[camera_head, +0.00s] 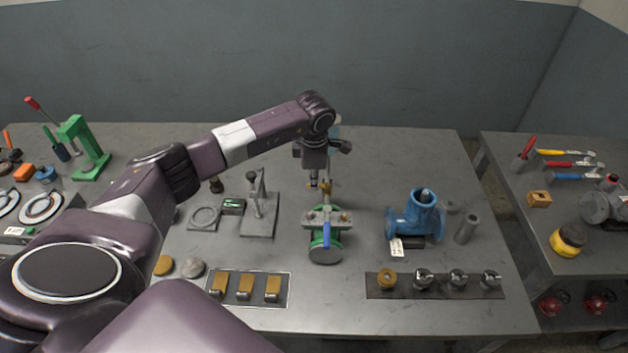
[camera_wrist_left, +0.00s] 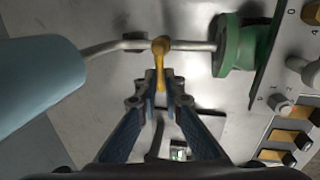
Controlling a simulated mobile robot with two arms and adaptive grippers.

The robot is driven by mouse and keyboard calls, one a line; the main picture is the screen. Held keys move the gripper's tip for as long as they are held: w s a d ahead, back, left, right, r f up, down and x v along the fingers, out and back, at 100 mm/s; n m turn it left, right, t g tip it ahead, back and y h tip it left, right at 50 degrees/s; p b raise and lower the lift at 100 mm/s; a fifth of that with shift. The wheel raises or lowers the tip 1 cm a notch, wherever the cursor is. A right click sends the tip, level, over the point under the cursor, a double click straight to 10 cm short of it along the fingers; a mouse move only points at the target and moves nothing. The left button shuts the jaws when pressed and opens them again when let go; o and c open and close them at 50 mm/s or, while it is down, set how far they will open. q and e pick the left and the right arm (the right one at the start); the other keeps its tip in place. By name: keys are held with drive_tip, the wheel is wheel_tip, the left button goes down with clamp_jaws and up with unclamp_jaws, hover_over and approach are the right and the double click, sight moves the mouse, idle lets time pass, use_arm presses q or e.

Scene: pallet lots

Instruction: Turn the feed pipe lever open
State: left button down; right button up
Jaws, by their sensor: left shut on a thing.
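The feed pipe (camera_wrist_left: 195,46) is a thin grey metal tube. In the left wrist view it runs between a light-blue cylinder (camera_wrist_left: 40,80) at left and a green flanged body (camera_wrist_left: 238,48) at right. A yellow lever (camera_wrist_left: 161,60) sits on the pipe, its handle pointing across the pipe toward my gripper. My left gripper (camera_wrist_left: 160,86) is shut on the end of the handle. In the head view my left gripper (camera_head: 319,184) is beside the pipe, behind the green valve stand (camera_head: 325,254) with a blue handle (camera_head: 326,234). My right gripper is not in view.
A grey post stand (camera_head: 259,222) is left of the pipe and a blue pipe body (camera_head: 414,222) is to the right. Trays with yellow-topped blocks (camera_head: 284,303) and round fittings (camera_head: 408,294) lie at the front. The table's back right is clear.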

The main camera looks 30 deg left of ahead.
use_arm(q)
drive_tip(key=n+b, duration=0.1)
drive_tip(key=n, duration=0.1)
drive_tip(key=s+d+n+b, duration=0.1)
drive_tip(key=n, duration=0.2)
drive_tip(key=d+n+g+y+b, duration=0.1)
drive_tip(key=n, duration=0.2)
drive_tip(key=shift+s+d, duration=0.15)
drive_tip(key=shift+s, duration=0.05)
drive_tip(key=c, duration=2.5)
unclamp_jaws()
drive_tip(key=o, duration=0.5)
drive_tip(key=shift+c, duration=0.2)
drive_tip(key=shift+w+f, duration=0.1)
drive_tip(key=v, duration=1.2)
